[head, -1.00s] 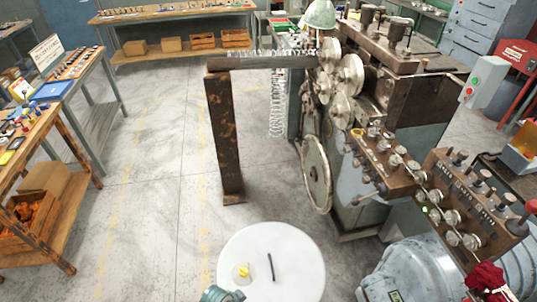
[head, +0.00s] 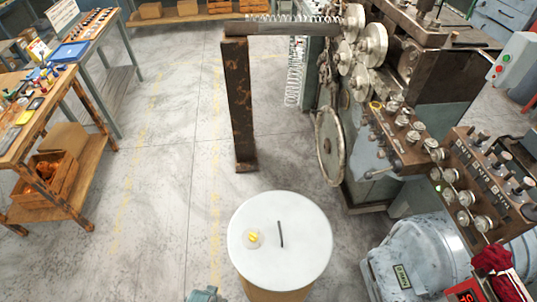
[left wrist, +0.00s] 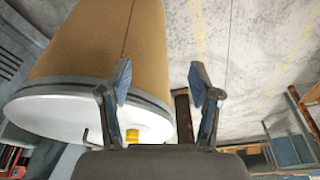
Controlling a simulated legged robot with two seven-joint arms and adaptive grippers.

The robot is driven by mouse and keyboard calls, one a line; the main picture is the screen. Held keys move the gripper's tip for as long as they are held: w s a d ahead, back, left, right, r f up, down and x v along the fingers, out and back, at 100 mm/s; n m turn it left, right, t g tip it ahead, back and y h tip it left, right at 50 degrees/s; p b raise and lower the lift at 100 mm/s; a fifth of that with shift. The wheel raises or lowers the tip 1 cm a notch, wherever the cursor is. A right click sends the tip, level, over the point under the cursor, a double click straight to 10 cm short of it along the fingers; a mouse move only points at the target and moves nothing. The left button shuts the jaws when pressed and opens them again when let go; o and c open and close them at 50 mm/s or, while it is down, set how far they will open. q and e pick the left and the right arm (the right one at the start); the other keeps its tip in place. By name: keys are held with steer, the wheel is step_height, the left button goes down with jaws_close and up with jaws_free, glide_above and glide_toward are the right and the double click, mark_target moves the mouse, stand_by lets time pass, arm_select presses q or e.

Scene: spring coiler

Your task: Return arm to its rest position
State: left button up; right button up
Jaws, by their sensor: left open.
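My left gripper (left wrist: 160,75) shows in the left wrist view with its two fingers spread apart and nothing between them. It is close to the side of a brown drum with a white round top (left wrist: 60,110), which looks upside down in that view. In the head view the drum top (head: 290,262) is at the lower middle. A bit of teal-grey arm shows at the bottom edge of the head view. My right gripper is not in view.
The spring coiler (head: 390,80) stands at the right, with knob panels and a grey motor housing (head: 420,255). A rusty post (head: 240,110) stands behind the drum. Workbenches (head: 60,110) with small parts are at the left. The floor between is clear.

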arm_select(q)
steer(key=s+f, duration=0.4)
steer(key=f, duration=1.3)
steer(key=s+a+f+g, duration=0.1)
steer(key=s+a+f, duration=0.1)
steer(key=s+f, duration=1.1)
steer(key=shift+s+a+g, duration=0.35)
steer(key=shift+s+g, duration=0.05)
steer(key=shift+s, duration=0.15)
